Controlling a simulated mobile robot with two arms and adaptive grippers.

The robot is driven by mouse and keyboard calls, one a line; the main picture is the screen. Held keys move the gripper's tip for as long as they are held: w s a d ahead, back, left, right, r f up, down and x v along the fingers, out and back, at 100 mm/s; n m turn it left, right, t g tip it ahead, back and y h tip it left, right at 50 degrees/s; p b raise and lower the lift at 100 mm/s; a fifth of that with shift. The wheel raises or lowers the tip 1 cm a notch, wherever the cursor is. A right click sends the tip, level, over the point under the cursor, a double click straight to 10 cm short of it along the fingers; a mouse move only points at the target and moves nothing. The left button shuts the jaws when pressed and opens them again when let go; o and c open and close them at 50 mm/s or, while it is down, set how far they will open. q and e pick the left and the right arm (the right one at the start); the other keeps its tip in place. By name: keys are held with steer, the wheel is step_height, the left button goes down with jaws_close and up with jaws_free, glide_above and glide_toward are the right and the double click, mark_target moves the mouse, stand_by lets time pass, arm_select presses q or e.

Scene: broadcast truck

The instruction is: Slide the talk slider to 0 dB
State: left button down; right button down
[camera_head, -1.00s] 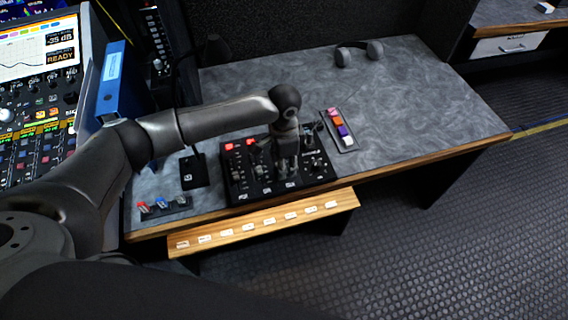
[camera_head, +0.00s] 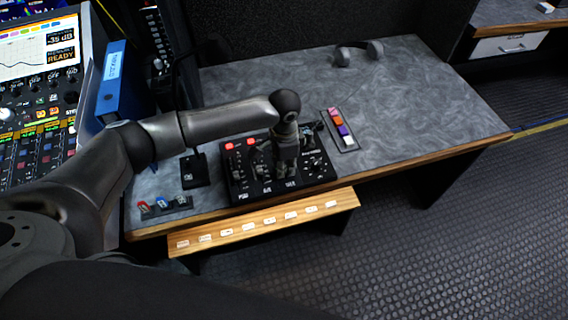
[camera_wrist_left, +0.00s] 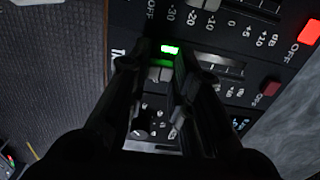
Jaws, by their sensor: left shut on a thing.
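The black control panel (camera_head: 235,195) on the desk carries several sliders with printed dB scales. My left gripper (camera_head: 285,172) reaches down over the panel's right-middle part, above the TALK label. In the left wrist view my left gripper (camera_wrist_left: 160,85) is shut on the small grey knob of the talk slider (camera_wrist_left: 160,73). The knob is near the label end of its slot, away from the +10 end. The fingers hide most of the slot's lower part and its scale numbers. A green light (camera_wrist_left: 170,48) glows beside the knob. My right gripper is not in view.
A neighbouring slider knob (camera_wrist_left: 206,4) and a lit red OFF button (camera_wrist_left: 310,32) lie beside the talk row. A row of coloured buttons (camera_head: 341,129) is right of the panel. Headphones (camera_head: 358,53) lie at the back; the desk's right side is clear.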

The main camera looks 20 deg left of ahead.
arm_select(q)
steer(key=shift+w+a+p, duration=0.1)
steer(key=shift+w+a, duration=0.4)
steer(key=shift+w, duration=0.25)
steer(key=shift+w+a+p, duration=0.1)
steer(key=shift+w+a, duration=0.4)
steer(key=shift+w, duration=0.3)
steer(key=shift+w+a+p, duration=0.1)
steer(key=shift+w+a, duration=0.4)
steer(key=shift+w, duration=0.25)
steer(key=c, duration=1.3)
jaws_free()
step_height(320, 180, up, 12)
steer(key=shift+r, duration=0.1)
